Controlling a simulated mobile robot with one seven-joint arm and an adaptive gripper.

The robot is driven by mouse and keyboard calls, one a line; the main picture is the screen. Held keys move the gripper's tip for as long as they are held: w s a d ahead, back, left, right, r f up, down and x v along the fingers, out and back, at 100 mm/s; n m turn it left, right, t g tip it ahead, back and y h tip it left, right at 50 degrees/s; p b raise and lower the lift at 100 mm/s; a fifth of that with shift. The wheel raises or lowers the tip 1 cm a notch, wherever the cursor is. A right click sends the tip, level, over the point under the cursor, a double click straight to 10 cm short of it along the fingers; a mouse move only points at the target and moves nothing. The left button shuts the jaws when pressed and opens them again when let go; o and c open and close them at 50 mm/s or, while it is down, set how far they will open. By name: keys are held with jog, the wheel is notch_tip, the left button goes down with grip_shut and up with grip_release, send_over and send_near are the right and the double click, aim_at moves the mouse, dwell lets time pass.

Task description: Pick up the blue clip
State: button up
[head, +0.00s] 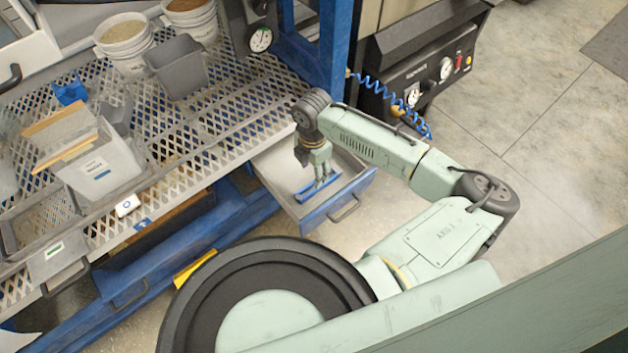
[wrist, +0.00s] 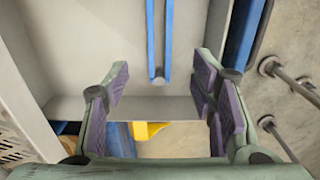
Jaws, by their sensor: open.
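The blue clip (head: 313,192) lies in the open drawer (head: 361,184) and is partly covered by my gripper in the head view. In the wrist view the blue clip (wrist: 150,40) shows as two long, narrow parallel blue bars that meet at a small dark end piece; its far end is cut off by the top edge. My gripper (head: 321,172) points down into the drawer over the clip. In the wrist view my gripper (wrist: 160,76) is open, with purple-padded fingers spread to either side of the clip's near end. No finger visibly touches it.
The drawer's wall (wrist: 150,108) runs across below the clip in the wrist view. A mesh bench (head: 195,140) stands at the left with a white bin (head: 105,170), a grey tub (head: 178,68) and buckets. A blue post (head: 336,45) rises behind the drawer.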

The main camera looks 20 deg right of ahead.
aim_at(312, 186)
notch_tip(312, 186, down, 9)
jog(key=shift+a+r+p, duration=0.15)
jog(key=shift+p, duration=0.25)
jog(key=shift+c, duration=0.2)
jog(key=c, duration=1.1)
jog(key=shift+c, duration=0.2)
